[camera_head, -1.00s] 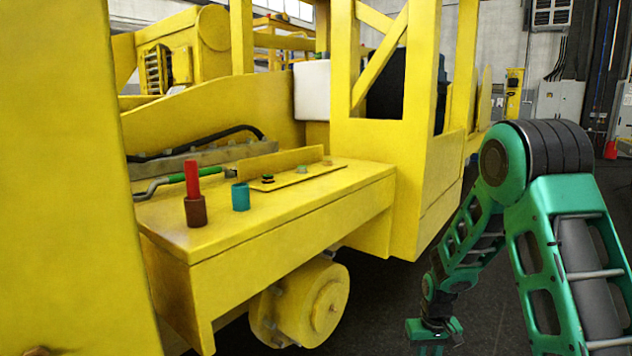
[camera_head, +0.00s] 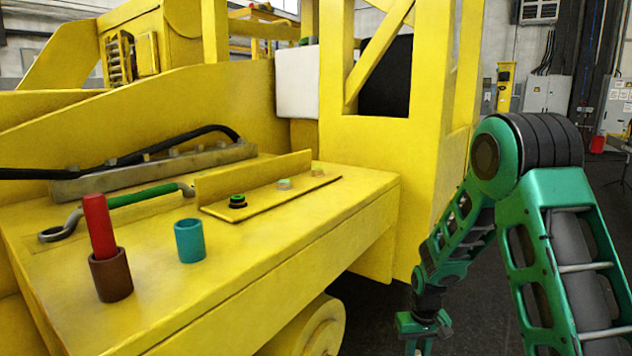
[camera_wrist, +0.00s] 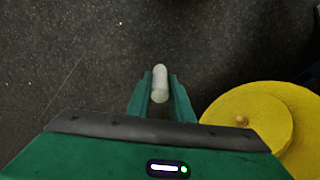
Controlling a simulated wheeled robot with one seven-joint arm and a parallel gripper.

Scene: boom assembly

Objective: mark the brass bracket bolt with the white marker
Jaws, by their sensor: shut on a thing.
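My gripper (camera_head: 424,330) hangs low to the right of the yellow machine, apart from it. In the wrist view my gripper (camera_wrist: 160,92) is shut on a white marker (camera_wrist: 160,78), which sticks out past the fingertips over dark floor. Three small bolt-like heads stand in a row on a thin yellow strip on the deck: a dark one with a green ring (camera_head: 237,201), a pale tan one (camera_head: 284,184) and a small brownish one (camera_head: 318,172). I cannot tell for sure which is brass.
A brown cup (camera_head: 111,277) holding a red marker (camera_head: 98,226) and an empty-looking teal cup (camera_head: 190,241) stand on the yellow deck (camera_head: 300,225). A green-gripped rod (camera_head: 140,195) lies behind them. An upright yellow frame (camera_head: 385,150) borders the deck's right. A yellow wheel (camera_head: 320,335) is below.

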